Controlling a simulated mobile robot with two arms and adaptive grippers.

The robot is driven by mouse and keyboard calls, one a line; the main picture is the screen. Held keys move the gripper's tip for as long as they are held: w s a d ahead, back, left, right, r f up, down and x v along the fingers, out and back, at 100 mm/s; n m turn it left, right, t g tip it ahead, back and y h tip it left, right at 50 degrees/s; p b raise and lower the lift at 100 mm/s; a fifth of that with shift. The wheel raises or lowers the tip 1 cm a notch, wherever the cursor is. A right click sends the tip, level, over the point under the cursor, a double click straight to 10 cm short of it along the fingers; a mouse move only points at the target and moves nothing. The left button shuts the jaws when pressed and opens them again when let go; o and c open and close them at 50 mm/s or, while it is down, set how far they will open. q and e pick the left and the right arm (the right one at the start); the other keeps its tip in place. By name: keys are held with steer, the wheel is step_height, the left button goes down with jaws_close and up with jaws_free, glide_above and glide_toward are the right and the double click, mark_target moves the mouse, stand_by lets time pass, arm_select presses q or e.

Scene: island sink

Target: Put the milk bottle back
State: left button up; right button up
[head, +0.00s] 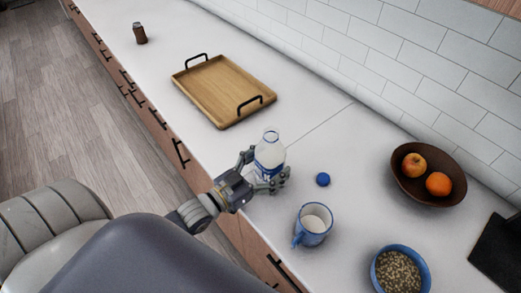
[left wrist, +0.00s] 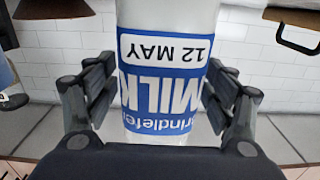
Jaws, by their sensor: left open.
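The milk bottle (head: 270,156) stands upright on the white counter, clear glass or plastic with a blue and white label and no cap on its mouth. In the left wrist view the milk bottle (left wrist: 168,75) fills the middle, its label upside down. My left gripper (head: 264,176) is open, with its fingers on both sides of the bottle. In the left wrist view the left gripper (left wrist: 160,100) also has a finger on each side. A blue cap (head: 323,179) lies on the counter to the right of the bottle. My right gripper is not in view.
A blue mug (head: 313,224) with white contents and a blue bowl of cereal (head: 398,272) stand nearer the front. A brown fruit bowl (head: 428,190) is at right. A wooden tray (head: 222,90) and a brown can (head: 140,34) are farther back. A tiled wall borders the counter.

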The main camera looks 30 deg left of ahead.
arm_select(q)
steer(key=b+v, duration=0.2)
steer(key=v, duration=0.9)
steer(key=shift+b, duration=0.3)
steer(key=shift+s+a+r, duration=0.15)
steer(key=shift+s+a, duration=0.1)
steer(key=shift+s, duration=0.2)
